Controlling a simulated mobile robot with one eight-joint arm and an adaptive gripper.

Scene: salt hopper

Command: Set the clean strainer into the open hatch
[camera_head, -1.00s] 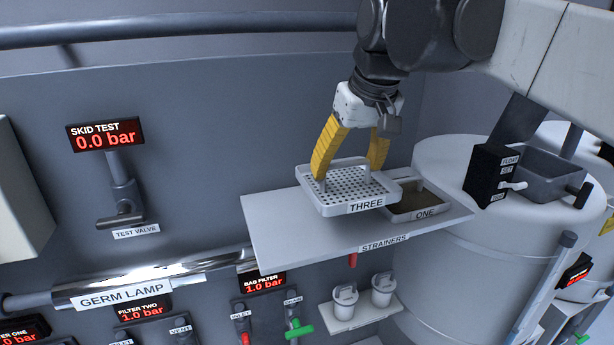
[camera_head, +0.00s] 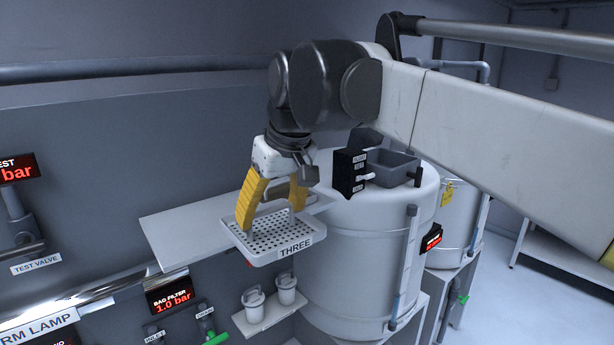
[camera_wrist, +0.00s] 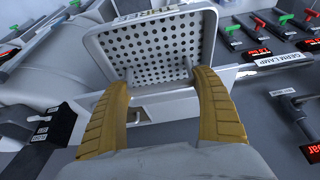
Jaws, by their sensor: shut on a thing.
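The strainer labelled THREE (camera_head: 270,238) is a pale perforated tray with a raised handle. My gripper (camera_head: 270,215) is shut on its handle and holds it roughly level, in front of the shelf's right part in the head view. In the wrist view the strainer (camera_wrist: 150,50) shows beyond the yellow fingers (camera_wrist: 165,105), its perforated floor clean. The open hatch (camera_head: 393,168) is a grey rectangular opening on top of the white tank (camera_head: 350,235), to the right of the strainer, with its lid raised behind. The hatch's inside is mostly hidden.
The strainer shelf (camera_head: 185,232) lies behind and left of the held tray. A black switch box (camera_head: 349,172) with a pale lever stands just left of the hatch. Two white lidded cups (camera_head: 286,288) sit on a low bracket. A second tank (camera_head: 456,225) stands at right.

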